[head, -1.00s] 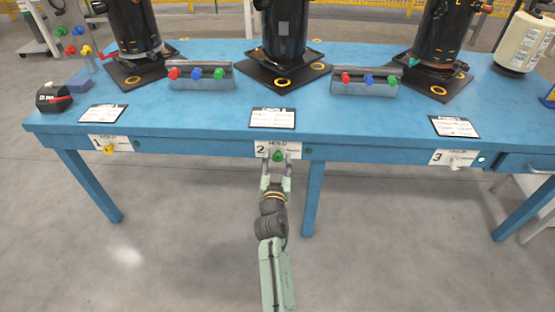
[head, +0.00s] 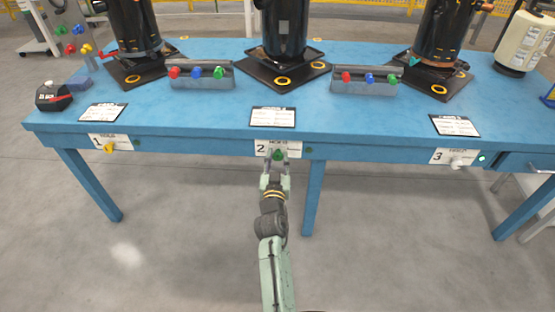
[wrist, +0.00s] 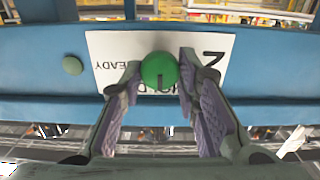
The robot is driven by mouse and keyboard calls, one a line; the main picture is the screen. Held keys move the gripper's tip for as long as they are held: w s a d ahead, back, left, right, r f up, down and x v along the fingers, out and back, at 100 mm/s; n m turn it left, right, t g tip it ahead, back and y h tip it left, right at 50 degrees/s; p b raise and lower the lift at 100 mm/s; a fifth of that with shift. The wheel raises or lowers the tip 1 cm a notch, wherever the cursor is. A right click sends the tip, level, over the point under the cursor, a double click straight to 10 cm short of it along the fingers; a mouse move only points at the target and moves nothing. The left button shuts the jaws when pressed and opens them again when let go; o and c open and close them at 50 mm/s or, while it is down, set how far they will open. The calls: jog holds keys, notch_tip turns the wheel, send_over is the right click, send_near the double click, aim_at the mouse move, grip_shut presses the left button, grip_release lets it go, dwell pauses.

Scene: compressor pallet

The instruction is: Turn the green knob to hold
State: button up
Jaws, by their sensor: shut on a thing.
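The green knob (head: 278,154) sits on the white plate marked 2 (head: 262,147) on the front edge of the blue table. In the wrist view the green knob (wrist: 159,66) is seen upside down on its plate (wrist: 110,50). Its dark mark points toward the partly hidden HOLD lettering; READY is to the left there. My gripper (head: 277,166) reaches the knob from the front. In the wrist view my gripper (wrist: 160,84) has one fingertip on each side of the knob, shut on it.
A dark green round button (wrist: 72,65) is beside the plate. A yellow knob (head: 109,148) and a white knob (head: 457,164) are on plates 1 and 3. Valve blocks (head: 202,77) and black cylinders stand on the blue table (head: 200,120). The floor in front is clear.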

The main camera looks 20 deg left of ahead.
jog(key=o, duration=1.1)
jog(key=shift+o, duration=0.2)
jog(key=v, duration=0.7)
jog(key=shift+s, duration=0.25)
jog(key=shift+r, duration=0.1)
